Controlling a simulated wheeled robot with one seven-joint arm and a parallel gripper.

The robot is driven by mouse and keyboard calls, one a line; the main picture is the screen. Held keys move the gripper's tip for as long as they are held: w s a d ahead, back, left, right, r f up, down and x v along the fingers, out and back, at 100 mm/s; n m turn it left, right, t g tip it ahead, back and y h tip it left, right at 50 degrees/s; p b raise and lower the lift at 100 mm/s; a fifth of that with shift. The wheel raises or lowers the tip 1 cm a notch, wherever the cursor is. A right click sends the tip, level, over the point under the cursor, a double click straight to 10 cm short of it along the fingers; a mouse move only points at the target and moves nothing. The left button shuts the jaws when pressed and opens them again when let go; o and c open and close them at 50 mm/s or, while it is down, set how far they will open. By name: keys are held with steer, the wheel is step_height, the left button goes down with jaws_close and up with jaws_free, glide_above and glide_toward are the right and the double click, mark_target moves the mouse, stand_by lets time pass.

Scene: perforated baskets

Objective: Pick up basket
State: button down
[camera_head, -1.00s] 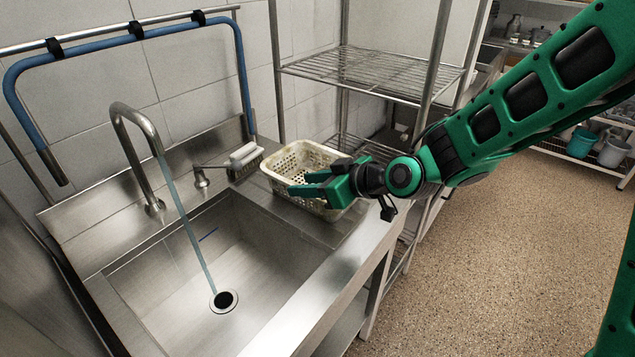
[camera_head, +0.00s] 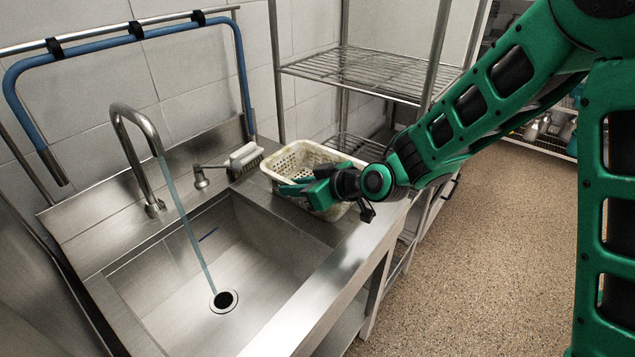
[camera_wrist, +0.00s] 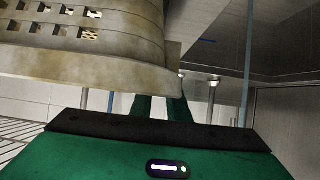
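The cream perforated basket (camera_head: 297,152) stands on the steel counter at the right of the sink. My gripper (camera_head: 287,187) is at its near side, low over the rim, with green fingers pointing left. In the wrist view, the basket wall and its rim (camera_wrist: 100,68) fill the upper left, very close. The two green fingers (camera_wrist: 160,108) show a gap between them, so my gripper is open. Their tips are hidden behind the basket's edge, and I cannot tell if the rim lies between them.
The sink (camera_head: 180,285) with running water from the faucet (camera_head: 130,125) is left of the basket. A wire shelf rack (camera_head: 375,72) stands behind. The floor at right is clear.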

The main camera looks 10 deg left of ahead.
stand_by(0.3)
steer(key=shift+r, duration=0.55)
steer(key=s+a+r, duration=0.5)
steer(key=s+r, duration=0.5)
steer(key=shift+s+a, duration=0.15)
steer(key=shift+a, duration=0.05)
steer(key=c, duration=2.3)
jaws_free()
jaws_close()
